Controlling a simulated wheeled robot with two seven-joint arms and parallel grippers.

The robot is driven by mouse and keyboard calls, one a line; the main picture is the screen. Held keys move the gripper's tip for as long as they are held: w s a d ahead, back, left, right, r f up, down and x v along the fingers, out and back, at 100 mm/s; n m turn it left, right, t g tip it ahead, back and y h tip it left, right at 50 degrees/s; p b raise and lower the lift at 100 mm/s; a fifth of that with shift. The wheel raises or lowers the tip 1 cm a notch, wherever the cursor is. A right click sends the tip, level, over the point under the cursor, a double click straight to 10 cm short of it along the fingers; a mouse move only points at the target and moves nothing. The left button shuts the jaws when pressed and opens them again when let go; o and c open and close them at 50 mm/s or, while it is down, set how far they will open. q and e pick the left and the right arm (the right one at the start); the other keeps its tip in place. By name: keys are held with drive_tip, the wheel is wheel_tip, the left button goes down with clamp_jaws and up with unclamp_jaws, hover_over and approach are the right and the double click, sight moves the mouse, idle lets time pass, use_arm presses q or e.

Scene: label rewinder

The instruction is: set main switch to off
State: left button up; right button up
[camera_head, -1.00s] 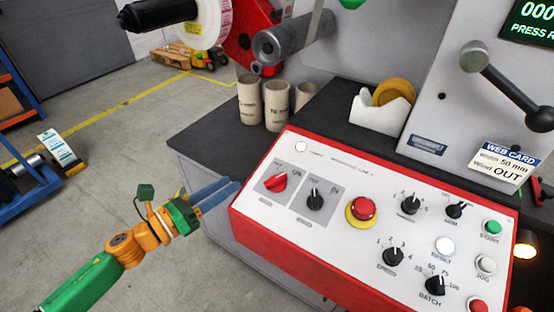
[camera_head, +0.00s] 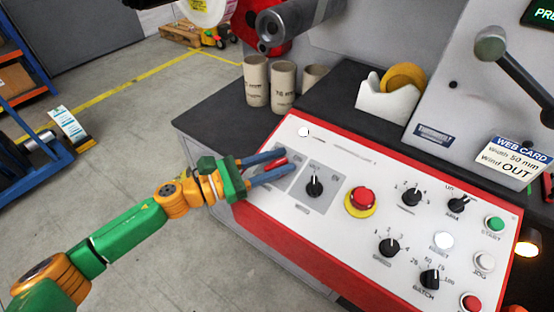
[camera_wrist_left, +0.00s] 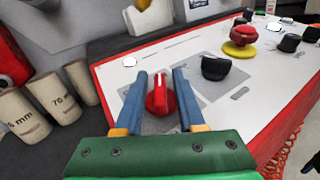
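The main switch, a red rotary knob (camera_wrist_left: 158,95), is on a grey plate at the left end of the white control panel (camera_head: 320,232). In the left wrist view it sits between the two blue fingers of my left gripper (camera_wrist_left: 153,92), with gaps at both sides. The knob's white mark points roughly up in that view. In the head view my left gripper (camera_head: 272,167) reaches over the panel's left edge, and its fingers partly hide the red knob (camera_head: 279,161). The fingers are open. My right gripper is not in view.
A black selector knob (camera_head: 314,186) is just right of the main switch. The red emergency stop (camera_head: 362,199) on its yellow ring is further right, with several knobs and buttons beyond. Cardboard cores (camera_head: 256,82) and a white holder (camera_head: 388,100) stand on the dark table behind.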

use_arm(q)
clamp_jaws()
drive_tip(key=shift+n+t+y, duration=0.3)
drive_tip(key=shift+n+t, duration=0.1)
drive_tip(key=n+t+y+p, duration=0.1)
drive_tip(key=t, duration=0.1)
drive_tip(key=n+t+y+p, duration=0.1)
drive_tip(key=n+t, duration=0.1)
drive_tip(key=shift+r+n, duration=0.2)
drive_tip(key=shift+n, duration=0.1)
drive_tip(key=n+t+y+p, duration=0.1)
drive_tip(key=n+t+y, duration=0.1)
drive_tip(key=n+y, duration=0.1)
drive_tip(key=shift+t, duration=0.3)
drive_tip(key=n+t+y+p, duration=0.1)
drive_tip(key=n+t+y, duration=0.1)
drive_tip(key=n+y, duration=0.1)
drive_tip(key=shift+y, duration=0.3)
drive_tip(key=shift+w+a+f+n+t+y, duration=0.1)
drive_tip(key=shift+n+t+y, duration=0.3)
drive_tip(key=shift+n+y, duration=1.8)
drive_tip(key=shift+y, duration=0.5)
